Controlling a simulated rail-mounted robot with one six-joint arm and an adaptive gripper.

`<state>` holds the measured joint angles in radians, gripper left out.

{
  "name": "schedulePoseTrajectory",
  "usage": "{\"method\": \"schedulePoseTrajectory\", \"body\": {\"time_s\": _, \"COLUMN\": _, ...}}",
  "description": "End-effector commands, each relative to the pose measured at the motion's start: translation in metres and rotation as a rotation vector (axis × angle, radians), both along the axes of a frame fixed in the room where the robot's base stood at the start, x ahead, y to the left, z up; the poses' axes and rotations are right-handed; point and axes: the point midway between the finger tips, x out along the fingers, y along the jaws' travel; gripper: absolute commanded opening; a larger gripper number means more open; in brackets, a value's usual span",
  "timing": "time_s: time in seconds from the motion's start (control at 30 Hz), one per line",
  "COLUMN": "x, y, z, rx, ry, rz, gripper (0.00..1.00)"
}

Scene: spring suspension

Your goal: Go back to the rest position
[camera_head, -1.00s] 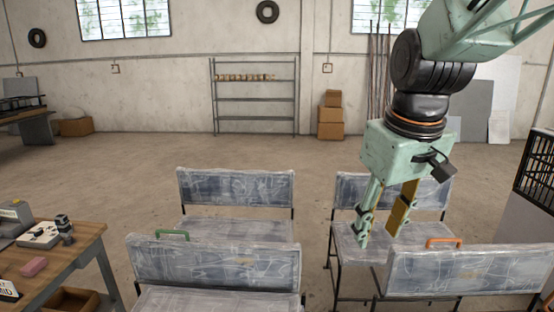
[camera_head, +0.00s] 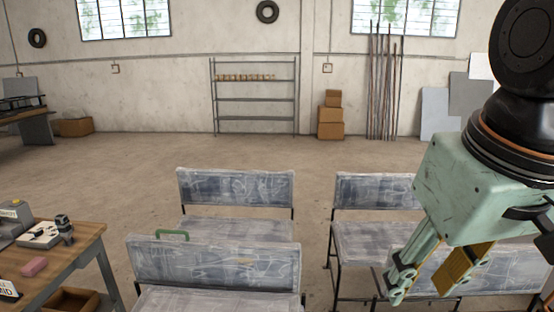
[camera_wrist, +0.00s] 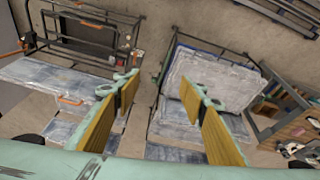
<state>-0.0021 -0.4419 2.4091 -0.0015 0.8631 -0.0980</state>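My gripper (camera_head: 428,285) is at the lower right of the head view, pointing down in front of the right-hand seats. Its two fingers are spread apart with nothing between them. The wrist view shows the same open gripper (camera_wrist: 160,100), with floor and seat parts visible between the yellow finger pads. My arm's dark wrist joint fills the upper right of the head view.
Worn grey seats stand ahead: a back left seat (camera_head: 237,187), a front left seat (camera_head: 215,268) with a green handle (camera_head: 172,235), and a back right seat (camera_head: 375,191). A wooden workbench (camera_head: 85,245) with tools stands at left.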

Motion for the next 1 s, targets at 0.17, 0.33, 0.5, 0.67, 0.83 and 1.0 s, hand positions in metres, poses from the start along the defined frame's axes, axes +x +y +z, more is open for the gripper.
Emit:
{"method": "schedulePoseTrajectory", "body": {"time_s": 0.17, "x": -0.03, "y": 0.0, "z": -0.002, "rx": 0.012, "ry": -0.015, "rz": -0.036, "gripper": 0.38}}
{"method": "schedulePoseTrajectory", "body": {"time_s": 0.33, "x": -0.054, "y": 0.0, "z": -0.006, "rx": 0.022, "ry": -0.024, "rz": -0.067, "gripper": 0.38}}
{"method": "schedulePoseTrajectory", "body": {"time_s": 0.5, "x": -0.069, "y": 0.0, "z": -0.009, "rx": 0.029, "ry": -0.03, "rz": -0.086, "gripper": 0.38}}
{"method": "schedulePoseTrajectory", "body": {"time_s": 0.67, "x": -0.074, "y": -0.001, "z": -0.011, "rx": 0.032, "ry": -0.031, "rz": -0.095, "gripper": 0.38}}
{"method": "schedulePoseTrajectory", "body": {"time_s": 0.83, "x": -0.075, "y": 0.0, "z": -0.011, "rx": 0.032, "ry": -0.031, "rz": -0.096, "gripper": 0.38}}
{"method": "schedulePoseTrajectory", "body": {"time_s": 1.0, "x": -0.075, "y": 0.0, "z": -0.011, "rx": 0.032, "ry": -0.031, "rz": -0.095, "gripper": 0.38}}
